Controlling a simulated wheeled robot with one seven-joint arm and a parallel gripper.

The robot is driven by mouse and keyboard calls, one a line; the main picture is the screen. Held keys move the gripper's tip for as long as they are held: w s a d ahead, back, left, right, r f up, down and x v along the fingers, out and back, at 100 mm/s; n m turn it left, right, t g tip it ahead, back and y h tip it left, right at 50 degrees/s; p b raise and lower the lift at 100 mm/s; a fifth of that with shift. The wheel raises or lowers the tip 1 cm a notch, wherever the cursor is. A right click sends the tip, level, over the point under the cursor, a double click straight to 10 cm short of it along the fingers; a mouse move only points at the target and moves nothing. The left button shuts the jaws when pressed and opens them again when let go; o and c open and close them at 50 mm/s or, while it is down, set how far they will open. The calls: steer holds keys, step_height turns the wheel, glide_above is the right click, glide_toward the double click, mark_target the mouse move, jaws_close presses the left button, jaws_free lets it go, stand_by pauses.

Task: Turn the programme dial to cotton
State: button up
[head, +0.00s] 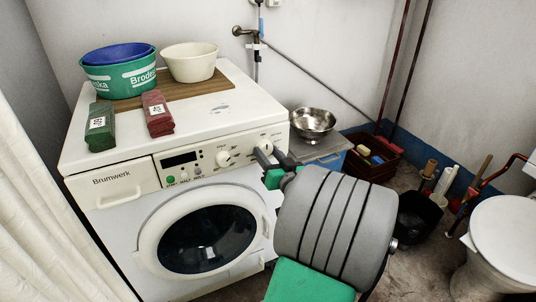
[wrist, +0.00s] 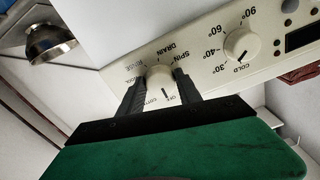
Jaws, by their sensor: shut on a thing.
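The programme dial (wrist: 158,77) is a cream knob on the washing machine's panel (head: 205,160), ringed by labels such as DRAIN, SPIN, RINSE, WOOL and OFF. The COTTON label is partly hidden beside the left finger. My gripper (wrist: 160,84) is shut on the dial, one dark finger on each side. A dark mark on the dial's lower side lies near OFF; the exact setting is hard to read. In the head view the dial (head: 264,146) is at the panel's right end, partly covered by my gripper (head: 270,157).
The temperature dial (wrist: 241,44) sits beside the programme dial. A display (head: 180,159) and buttons are farther left. Tubs (head: 120,78) and two packets (head: 158,115) stand on top. A steel bowl (head: 312,122) and a dark red crate (head: 372,160) are right of the machine.

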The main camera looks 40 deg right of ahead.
jaws_close()
steer(key=shift+m, duration=0.4)
steer(key=m+p, duration=0.2)
steer(key=m, duration=0.1)
steer(key=shift+a+r+m, duration=0.1)
steer(key=shift+m, duration=0.2)
steer(key=shift+m+p, duration=0.75)
steer(key=shift+m, duration=0.95)
steer(key=o, duration=1)
jaws_free()
